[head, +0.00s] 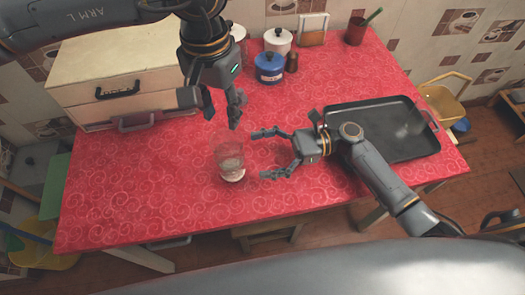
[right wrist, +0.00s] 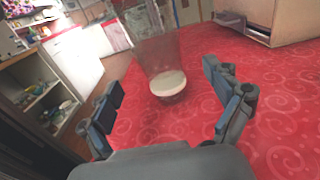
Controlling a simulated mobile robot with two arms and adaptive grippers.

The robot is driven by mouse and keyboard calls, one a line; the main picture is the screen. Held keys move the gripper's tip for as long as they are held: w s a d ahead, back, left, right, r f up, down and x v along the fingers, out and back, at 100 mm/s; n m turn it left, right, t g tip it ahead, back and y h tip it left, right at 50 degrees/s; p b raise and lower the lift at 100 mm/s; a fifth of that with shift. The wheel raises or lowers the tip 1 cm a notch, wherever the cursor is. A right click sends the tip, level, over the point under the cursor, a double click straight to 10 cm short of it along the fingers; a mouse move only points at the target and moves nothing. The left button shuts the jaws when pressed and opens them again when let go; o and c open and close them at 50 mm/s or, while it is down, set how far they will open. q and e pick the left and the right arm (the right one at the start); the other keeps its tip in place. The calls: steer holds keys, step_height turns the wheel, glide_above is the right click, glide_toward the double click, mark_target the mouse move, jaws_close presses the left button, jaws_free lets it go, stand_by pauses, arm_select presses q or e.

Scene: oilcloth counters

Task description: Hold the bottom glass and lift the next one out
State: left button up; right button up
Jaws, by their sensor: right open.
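The clear glasses (head: 230,165) stand upright on the red cloth as one nested column near the front of the counter. I cannot tell one glass from another here. In the right wrist view the clear glass (right wrist: 168,65) with a pale disc at its base stands ahead, between the fingers but beyond their tips. My right gripper (head: 262,154) is open and empty, to the right of the glasses, its fingers pointing at them and apart from them. My left gripper (head: 216,107) hangs behind and above the glasses, fingers spread, holding nothing.
A black tray (head: 385,145) lies on the right under my right arm. A cream bread box (head: 120,75) stands at the back left. The cloth left of the glasses is clear.

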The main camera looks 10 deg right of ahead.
mark_target(230, 160)
steer(key=a, duration=0.7)
steer(key=shift+a, duration=0.2)
steer(key=shift+c, duration=0.2)
